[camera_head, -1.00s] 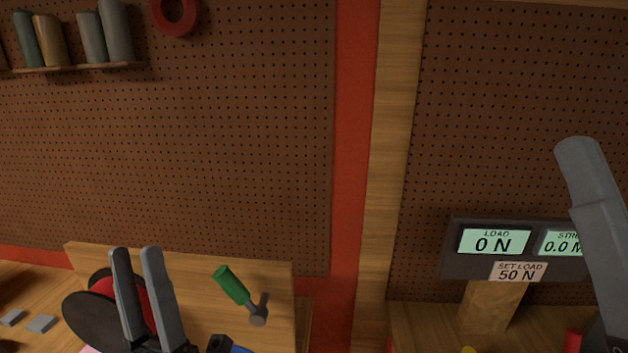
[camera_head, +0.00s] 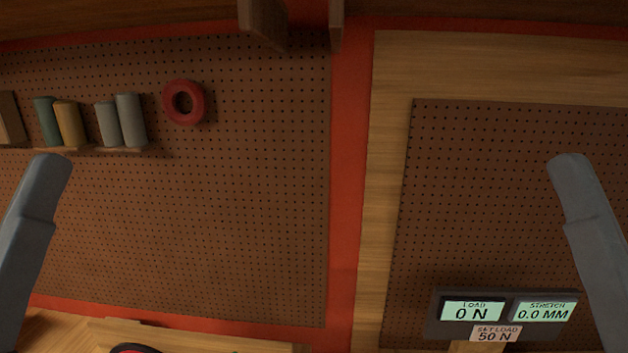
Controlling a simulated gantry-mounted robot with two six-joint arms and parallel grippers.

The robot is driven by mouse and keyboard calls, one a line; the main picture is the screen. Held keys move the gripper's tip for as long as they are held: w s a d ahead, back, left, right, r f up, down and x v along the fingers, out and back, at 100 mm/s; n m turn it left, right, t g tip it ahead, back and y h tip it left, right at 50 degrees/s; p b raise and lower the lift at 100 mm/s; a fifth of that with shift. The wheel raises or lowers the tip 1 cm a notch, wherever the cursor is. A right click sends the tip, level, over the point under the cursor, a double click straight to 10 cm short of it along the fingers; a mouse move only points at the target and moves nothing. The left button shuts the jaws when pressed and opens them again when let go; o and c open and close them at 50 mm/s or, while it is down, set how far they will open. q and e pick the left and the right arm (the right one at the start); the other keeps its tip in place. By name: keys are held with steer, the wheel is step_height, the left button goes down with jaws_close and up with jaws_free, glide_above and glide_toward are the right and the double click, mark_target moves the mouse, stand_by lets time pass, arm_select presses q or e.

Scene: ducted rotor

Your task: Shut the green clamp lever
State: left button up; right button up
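The green clamp lever is not clearly in view; only the top edge of a wooden board (camera_head: 190,335) shows at the bottom of the head view, with the tip of a dark and red round thing (camera_head: 135,349) in front of it. Neither gripper is in view. Only grey links of my arms show, one at the left edge and one at the right edge.
A pegboard (camera_head: 200,220) fills the left, with a red ring (camera_head: 185,102) and a shelf of several cylinders (camera_head: 130,120). At right, a display (camera_head: 500,312) reads load 0 N, stretch 0.0 MM, set load 50 N. Wooden beams (camera_head: 265,20) jut in at the top.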

arm_select(q)
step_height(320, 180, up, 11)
steer(key=p, duration=0.7)
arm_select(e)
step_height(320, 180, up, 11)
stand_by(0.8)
